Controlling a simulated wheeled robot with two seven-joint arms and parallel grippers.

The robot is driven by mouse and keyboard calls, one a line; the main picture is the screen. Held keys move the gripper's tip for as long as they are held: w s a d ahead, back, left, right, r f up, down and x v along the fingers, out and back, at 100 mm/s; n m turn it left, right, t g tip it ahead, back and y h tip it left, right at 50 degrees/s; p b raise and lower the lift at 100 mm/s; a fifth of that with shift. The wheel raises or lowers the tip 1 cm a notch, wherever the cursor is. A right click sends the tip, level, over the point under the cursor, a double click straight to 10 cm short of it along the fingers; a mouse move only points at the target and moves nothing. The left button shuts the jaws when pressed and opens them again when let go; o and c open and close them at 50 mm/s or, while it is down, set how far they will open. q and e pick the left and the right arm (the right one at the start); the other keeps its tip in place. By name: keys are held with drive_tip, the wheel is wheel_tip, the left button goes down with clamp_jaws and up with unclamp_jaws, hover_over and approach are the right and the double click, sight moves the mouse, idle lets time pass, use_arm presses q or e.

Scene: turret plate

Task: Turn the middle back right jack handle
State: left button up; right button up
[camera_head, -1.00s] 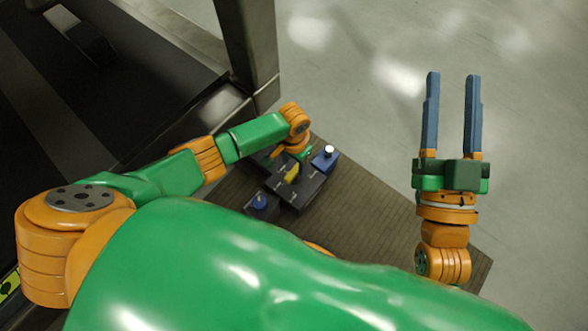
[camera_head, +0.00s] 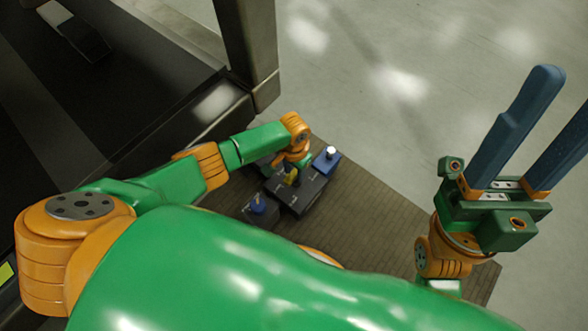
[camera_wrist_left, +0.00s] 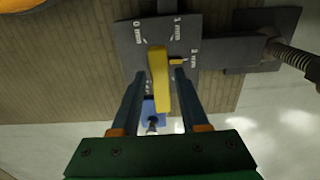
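The yellow jack handle (camera_head: 291,178) sits on a dark jack block (camera_head: 312,190), partly hidden by my left wrist in the head view. In the left wrist view the yellow handle (camera_wrist_left: 157,75) lies lengthwise between my two blue left fingers, on a plate (camera_wrist_left: 185,30) with white mm marks. My left gripper (camera_wrist_left: 160,76) is open around the handle, with a gap visible on each side. Whether either finger touches it I cannot tell. My right gripper (camera_head: 555,110) is open and empty, raised well to the right of the block.
A blue block (camera_head: 326,162) with a white-topped post adjoins the jack block. A blue knob (camera_head: 259,203) stands at its front left. The wrist view shows a threaded screw (camera_wrist_left: 290,54) at right. A dark frame post (camera_head: 247,45) rises behind. The brown surface (camera_head: 375,225) right of the jack is clear.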

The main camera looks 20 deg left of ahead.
use_arm(q)
clamp_jaws()
drive_tip(key=shift+m, duration=0.4)
drive_tip(key=shift+a+m+p, duration=0.1)
drive_tip(key=shift+m+p, duration=0.2)
drive_tip(key=shift+m, duration=0.3)
drive_tip(key=m, duration=0.2)
drive_tip(key=shift+a+m, duration=0.1)
drive_tip(key=shift+m, duration=0.2)
drive_tip(key=m, duration=0.6)
drive_tip(key=shift+w+a, duration=0.15)
drive_tip(key=shift+w, duration=0.15)
drive_tip(key=m, duration=0.6)
drive_tip(key=shift+w+f+m, duration=0.1)
drive_tip(key=shift+w+m, duration=0.2)
drive_tip(key=shift+m, duration=0.1)
drive_tip(key=m+b, duration=0.1)
drive_tip(key=m, duration=0.2)
drive_tip(key=shift+w, duration=0.15)
drive_tip(key=shift+d+m, duration=0.2)
drive_tip(key=shift+m, duration=1.5)
